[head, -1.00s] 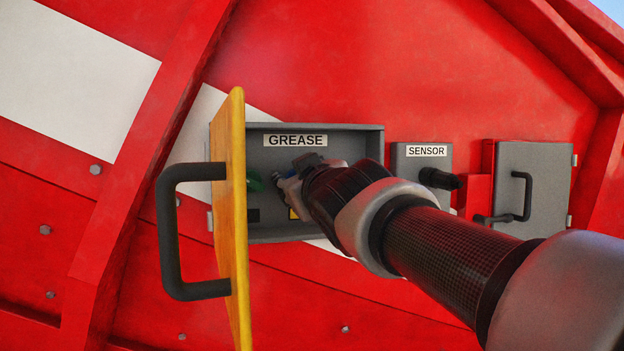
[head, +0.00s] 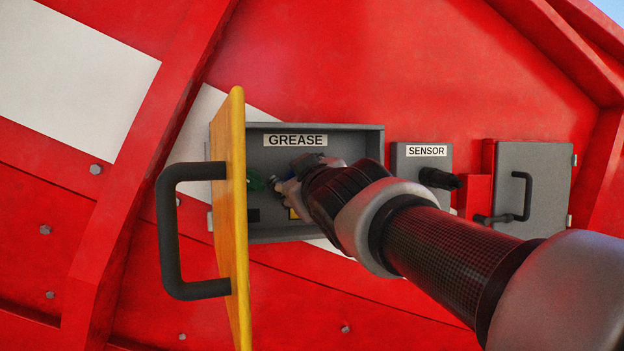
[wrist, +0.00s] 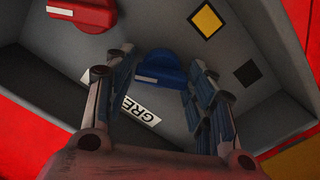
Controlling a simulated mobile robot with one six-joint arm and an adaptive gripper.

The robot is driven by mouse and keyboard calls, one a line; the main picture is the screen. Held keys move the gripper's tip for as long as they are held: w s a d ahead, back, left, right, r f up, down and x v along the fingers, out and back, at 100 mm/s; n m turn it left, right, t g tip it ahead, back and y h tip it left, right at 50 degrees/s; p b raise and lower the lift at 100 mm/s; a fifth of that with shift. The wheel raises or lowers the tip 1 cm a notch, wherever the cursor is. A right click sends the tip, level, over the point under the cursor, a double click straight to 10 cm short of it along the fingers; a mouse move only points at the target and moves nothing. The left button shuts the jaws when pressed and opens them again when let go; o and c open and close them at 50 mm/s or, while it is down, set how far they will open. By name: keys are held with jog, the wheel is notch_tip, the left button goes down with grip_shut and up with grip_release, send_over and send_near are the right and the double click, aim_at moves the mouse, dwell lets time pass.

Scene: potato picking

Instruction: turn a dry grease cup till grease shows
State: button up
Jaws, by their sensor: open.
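The grey box labelled GREASE (head: 257,139) stands open, and my gripper (head: 287,187) reaches inside it. In the wrist view, a blue grease cup (wrist: 163,68) with a pale bar on its face sits between the two fingers of my gripper (wrist: 160,80). The fingers are open, with a visible gap on each side of the cup. A red cup (wrist: 82,14) with a pale bar is at the upper left of the wrist view. I cannot make out grease at any cup.
The yellow door (head: 236,225) with its black handle (head: 168,235) stands open at the box's left. A SENSOR box (head: 408,172) and a grey cabinet (head: 545,175) are to the right. Yellow (wrist: 207,20) and black (wrist: 247,73) squares mark the box's back.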

jog(key=shift+s, duration=0.1)
jog(key=v, duration=1.2)
jog(key=s+d+f+m+g+h+b, duration=0.2)
jog(key=d+f+b, duration=0.15)
jog(key=f, duration=0.65)
jog(key=s+d+f+m+g+h+b, duration=0.1)
jog(key=s+d+f+g+b, duration=0.2)
jog(key=f, duration=0.8)
jog(key=s+d+f+m+g+h+b, duration=0.15)
jog(key=d+f+b, duration=0.25)
jog(key=f, duration=0.6)
jog(key=s+d+f+m+g+b, duration=0.1)
jog(key=s+f+g+b, duration=0.1)
jog(key=s+f, duration=0.3)
jog(key=s+d+f+m+g+b, duration=0.1)
jog(key=s+f+b, duration=0.3)
jog(key=f, duration=0.9)
jog(key=s+d+f+m+g+b, duration=0.1)
jog(key=s+f+m+g+b, duration=0.1)
jog(key=s+f, duration=0.5)
notch_tip(320, 180, down, 2)
jog(key=shift+s+f+m+g+b, duration=0.1)
jog(key=shift+s+m+g+b, duration=0.3)
jog(key=shift+g, duration=0.25)
jog(key=shift+d+h, duration=0.1)
jog(key=shift+h, duration=0.15)
